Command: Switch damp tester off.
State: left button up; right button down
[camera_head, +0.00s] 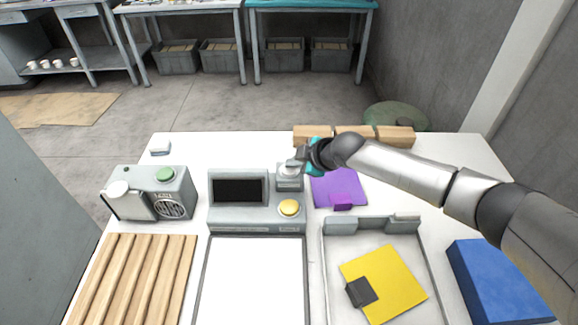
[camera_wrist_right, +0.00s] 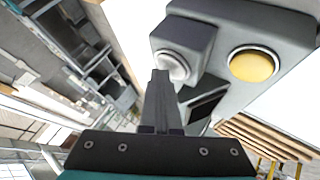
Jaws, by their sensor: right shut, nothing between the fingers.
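A grey device (camera_head: 228,218) with a dark screen (camera_head: 240,190) stands at the middle of the white table, and I take it as the damp tester. It has a round yellow button (camera_head: 289,207) on its front right, also in the right wrist view (camera_wrist_right: 253,65). A raised grey block at its back right carries a pale round button (camera_wrist_right: 172,66). My right gripper (camera_head: 296,165) is shut and empty at this block, partly hiding the button in the head view. In the wrist view its fingertips (camera_wrist_right: 160,75) are beside the pale button; contact is unclear. My left gripper is out of view.
A grey box with a green button (camera_head: 165,174) stands left. A slatted wooden rack (camera_head: 135,280), white panel (camera_head: 252,285) and tray with a yellow sheet (camera_head: 385,280) lie in front. Purple cloth (camera_head: 340,188), wooden blocks (camera_head: 355,134) and a blue block (camera_head: 495,280) are right.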

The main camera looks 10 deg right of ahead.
aim_at(294, 171)
jog(key=shift+r+p, duration=0.3)
jog(key=shift+p, duration=0.05)
jog(key=shift+r, duration=0.1)
notch_tip(294, 171, up, 6)
jog(key=p, duration=0.5)
jog(key=shift+p, duration=0.35)
jog(key=shift+s+d, duration=0.1)
